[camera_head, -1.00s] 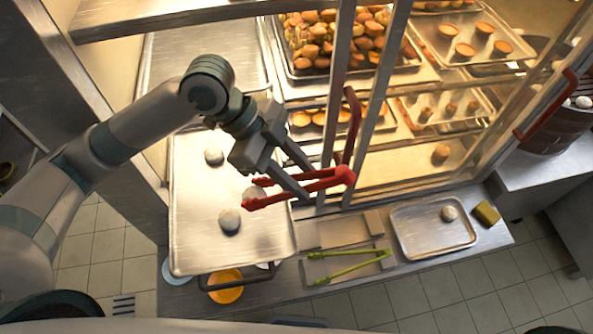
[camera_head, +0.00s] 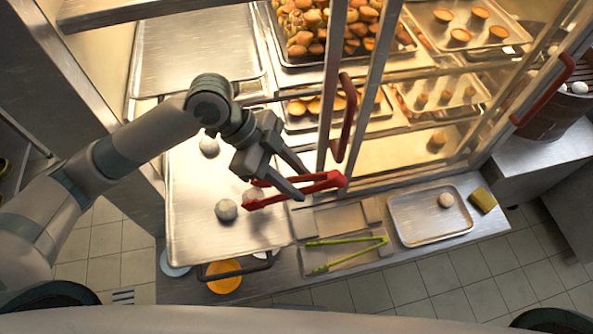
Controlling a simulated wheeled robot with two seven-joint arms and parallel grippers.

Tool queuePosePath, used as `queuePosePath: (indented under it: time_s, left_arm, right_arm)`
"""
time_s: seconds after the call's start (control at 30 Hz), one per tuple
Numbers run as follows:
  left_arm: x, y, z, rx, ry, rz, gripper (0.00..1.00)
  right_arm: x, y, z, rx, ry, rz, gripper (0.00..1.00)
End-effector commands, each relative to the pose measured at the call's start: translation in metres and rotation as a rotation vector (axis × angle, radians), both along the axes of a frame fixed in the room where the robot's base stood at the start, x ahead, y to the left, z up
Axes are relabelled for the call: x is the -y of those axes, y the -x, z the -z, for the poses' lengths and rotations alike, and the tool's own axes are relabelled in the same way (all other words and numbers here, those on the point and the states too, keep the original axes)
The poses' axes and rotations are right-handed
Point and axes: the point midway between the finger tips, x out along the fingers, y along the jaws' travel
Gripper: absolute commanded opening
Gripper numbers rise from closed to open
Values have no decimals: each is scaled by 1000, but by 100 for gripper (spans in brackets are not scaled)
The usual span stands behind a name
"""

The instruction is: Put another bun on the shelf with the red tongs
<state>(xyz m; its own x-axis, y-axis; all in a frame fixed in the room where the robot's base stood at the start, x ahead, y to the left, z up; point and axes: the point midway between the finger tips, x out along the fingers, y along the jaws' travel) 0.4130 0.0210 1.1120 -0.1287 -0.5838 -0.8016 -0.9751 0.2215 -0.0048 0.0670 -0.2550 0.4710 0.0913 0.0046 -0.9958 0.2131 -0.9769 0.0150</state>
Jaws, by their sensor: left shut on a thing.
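My left gripper (camera_head: 296,180) is shut on the red tongs (camera_head: 325,182) above the right part of the large tray (camera_head: 190,248). The tong tips point left, one on each side of a pale bun (camera_head: 250,195). I cannot tell how firmly they grip it or how high it is. Two more pale buns, an upper one (camera_head: 209,146) and a lower one (camera_head: 226,210), sit on the tray. The glass-fronted cabinet's low shelf (camera_head: 385,158) holds one bun (camera_head: 438,139) at its right. My right gripper is not in view.
Cabinet posts and a red door handle (camera_head: 345,118) stand close right of the tongs. Green tongs (camera_head: 345,253) lie in front. A small tray (camera_head: 418,228) holds one bun, beside a yellow sponge (camera_head: 483,200). An orange bowl (camera_head: 224,277) is below the large tray.

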Motion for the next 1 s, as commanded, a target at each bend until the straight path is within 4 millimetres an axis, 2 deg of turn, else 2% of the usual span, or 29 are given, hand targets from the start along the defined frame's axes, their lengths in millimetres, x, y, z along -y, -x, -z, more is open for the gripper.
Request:
queuePosePath:
  time_s: [0.13,0.3,0.77,0.8,1.0]
  left_arm:
    - [0,0,19,-1,1,1,5]
    - [0,0,28,0,1,0,5]
    - [0,0,30,0,1,0,5]
    - [0,0,30,0,1,0,36]
    - [0,0,30,0,1,0,37]
  right_arm:
    - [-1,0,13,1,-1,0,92]
    - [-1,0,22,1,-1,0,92]
    - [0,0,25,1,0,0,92]
    - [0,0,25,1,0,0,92]
    - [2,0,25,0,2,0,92]
